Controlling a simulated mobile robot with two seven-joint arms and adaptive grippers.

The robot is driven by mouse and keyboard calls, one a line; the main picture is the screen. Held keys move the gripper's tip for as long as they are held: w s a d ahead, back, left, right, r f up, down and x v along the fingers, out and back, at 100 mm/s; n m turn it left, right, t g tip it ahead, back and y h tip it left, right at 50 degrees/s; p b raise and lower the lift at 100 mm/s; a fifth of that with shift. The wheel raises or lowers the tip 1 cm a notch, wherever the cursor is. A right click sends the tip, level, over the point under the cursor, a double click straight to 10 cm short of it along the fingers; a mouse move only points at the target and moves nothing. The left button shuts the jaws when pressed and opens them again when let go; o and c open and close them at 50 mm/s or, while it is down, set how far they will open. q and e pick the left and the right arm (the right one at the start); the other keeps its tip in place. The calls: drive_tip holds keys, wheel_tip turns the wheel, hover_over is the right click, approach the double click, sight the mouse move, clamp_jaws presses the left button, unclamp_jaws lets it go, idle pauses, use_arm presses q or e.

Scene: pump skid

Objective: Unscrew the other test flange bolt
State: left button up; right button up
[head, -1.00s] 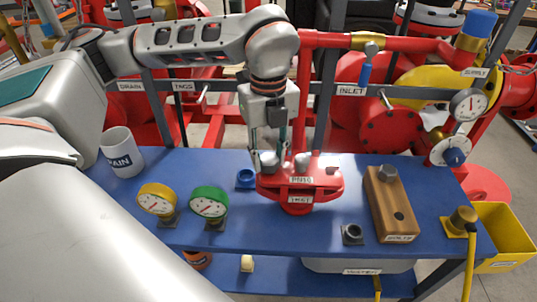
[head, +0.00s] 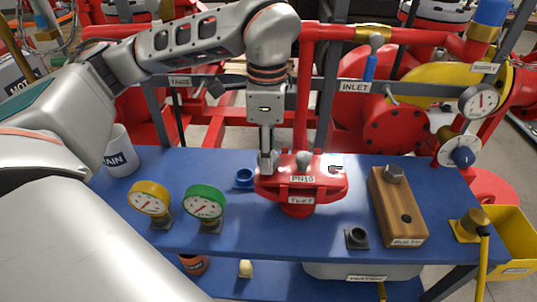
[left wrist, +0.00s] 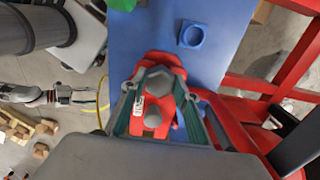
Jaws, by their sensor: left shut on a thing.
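The red test flange (head: 330,185), labelled PN10, stands on the blue bench top. My left gripper (head: 268,164) points down at the flange's left side and is shut on a grey hex bolt. In the left wrist view this bolt (left wrist: 158,82) sits between the two green-lined fingers; in the head view the fingers mostly hide it. A second grey head (head: 303,158) stands at the flange's middle; it also shows in the left wrist view (left wrist: 152,121). A dark opening shows on the flange's right side.
A wooden block (head: 398,205) at the right holds one grey bolt (head: 393,173) and has an empty hole. A yellow gauge (head: 149,198), a green gauge (head: 204,202) and a mug (head: 120,155) stand left. A blue ring (head: 244,177) lies beside the flange. Red pipes rise behind.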

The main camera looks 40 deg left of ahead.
use_arm(q)
drive_tip(key=shift+n, duration=1.2)
drive_tip(key=o, duration=1.2)
wheel_tip(320, 180, up, 12)
